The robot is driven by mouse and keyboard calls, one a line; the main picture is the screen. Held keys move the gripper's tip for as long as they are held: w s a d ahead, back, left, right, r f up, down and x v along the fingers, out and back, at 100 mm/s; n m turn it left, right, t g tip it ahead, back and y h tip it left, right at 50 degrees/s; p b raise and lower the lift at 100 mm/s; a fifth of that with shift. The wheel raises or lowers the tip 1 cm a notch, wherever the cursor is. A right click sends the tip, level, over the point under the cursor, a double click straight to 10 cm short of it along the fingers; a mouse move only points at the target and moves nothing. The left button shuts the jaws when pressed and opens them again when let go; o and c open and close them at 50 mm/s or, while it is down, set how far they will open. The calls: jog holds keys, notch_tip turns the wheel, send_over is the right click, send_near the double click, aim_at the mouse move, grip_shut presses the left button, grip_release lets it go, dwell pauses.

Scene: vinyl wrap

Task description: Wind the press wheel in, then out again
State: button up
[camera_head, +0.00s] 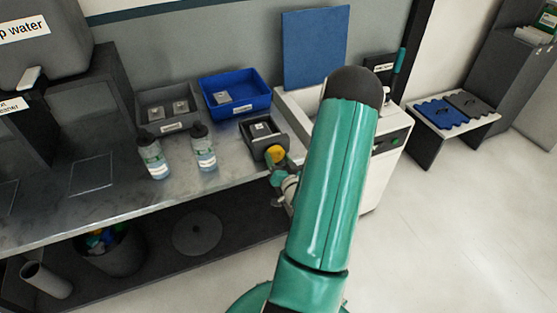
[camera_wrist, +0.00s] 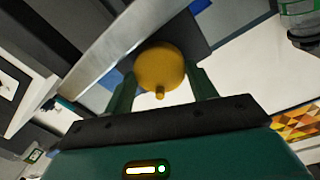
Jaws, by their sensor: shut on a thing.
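The yellow press wheel (camera_head: 276,154) sits at the front of a small dark box-shaped unit (camera_head: 262,132) near the bench's front edge. In the wrist view the round yellow wheel (camera_wrist: 158,64), with a small peg facing the camera, lies between my two green fingers. My gripper (camera_wrist: 161,84) is shut on the wheel, one finger at each side. In the head view my gripper (camera_head: 280,170) is small and partly hidden by my green arm. The arm also covers part of the area right of the wheel. The wheel's turning angle cannot be told.
Two bottles (camera_head: 154,158) (camera_head: 204,148) stand left of the unit on the metal bench (camera_head: 110,205). A grey tray (camera_head: 170,124) and a blue tray (camera_head: 240,106) lie behind. A white cabinet (camera_head: 392,160) stands right. The floor (camera_head: 460,220) on the right is clear.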

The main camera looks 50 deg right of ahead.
jog(key=m, duration=0.4)
jog(key=shift+w+d, duration=0.1)
dwell(0.4)
jog(key=o, duration=1)
jog(key=shift+f, duration=0.15)
jog(key=shift+s, duration=0.2)
